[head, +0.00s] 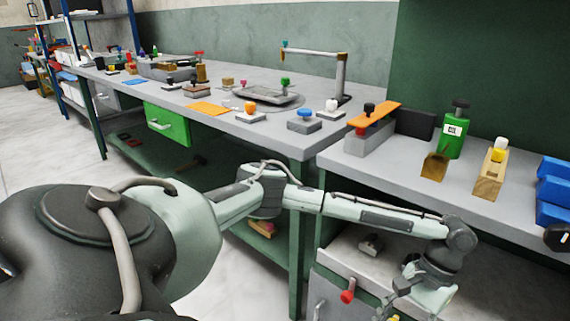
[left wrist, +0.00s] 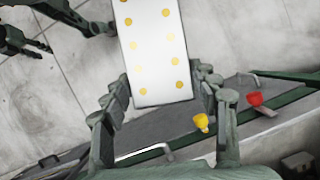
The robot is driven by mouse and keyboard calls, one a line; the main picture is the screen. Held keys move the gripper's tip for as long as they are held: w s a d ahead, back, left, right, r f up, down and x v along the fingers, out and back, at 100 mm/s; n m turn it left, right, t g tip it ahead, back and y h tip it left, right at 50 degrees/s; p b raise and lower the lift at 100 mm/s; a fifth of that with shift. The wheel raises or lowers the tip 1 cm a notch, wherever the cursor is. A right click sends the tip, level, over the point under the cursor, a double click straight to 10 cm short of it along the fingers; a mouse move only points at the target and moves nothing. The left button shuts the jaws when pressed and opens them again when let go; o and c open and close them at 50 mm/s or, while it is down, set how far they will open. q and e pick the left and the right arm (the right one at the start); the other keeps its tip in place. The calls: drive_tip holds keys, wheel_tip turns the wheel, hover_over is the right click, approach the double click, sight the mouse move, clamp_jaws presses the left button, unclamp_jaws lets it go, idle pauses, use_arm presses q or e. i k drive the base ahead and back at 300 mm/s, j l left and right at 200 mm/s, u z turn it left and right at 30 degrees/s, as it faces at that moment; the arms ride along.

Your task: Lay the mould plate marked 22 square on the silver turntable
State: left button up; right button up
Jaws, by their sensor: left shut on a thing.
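My left gripper (left wrist: 162,85) is shut on a white plate (left wrist: 157,60) with two rows of yellow dots, one finger along each long side. No number 22 can be read on it. In the head view my left gripper (head: 428,292) is low at the lower right, in front of the bench, and the plate cannot be made out there. A flat silver piece (head: 268,95) lies on the long bench; I cannot tell whether it is the turntable. Dark jaw-like parts (left wrist: 38,46) at the upper left of the left wrist view may be my right gripper; their state is unclear.
The near bench (head: 400,172) holds a green bottle (head: 453,138), wooden blocks and blue bins (head: 554,190). The long bench (head: 290,138) carries several small knobbed tools and an orange sheet (head: 208,108). A red knob (head: 347,296) sticks out below the near bench. Open floor lies left.

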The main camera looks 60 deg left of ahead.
sight(264, 91)
drive_tip(key=j+u, duration=0.2)
drive_tip(key=j, duration=0.65)
drive_tip(key=j+u, duration=0.2)
drive_tip(key=j, duration=0.7)
drive_tip(key=j+u, duration=0.2)
drive_tip(key=j, duration=0.65)
drive_tip(key=i, duration=0.05)
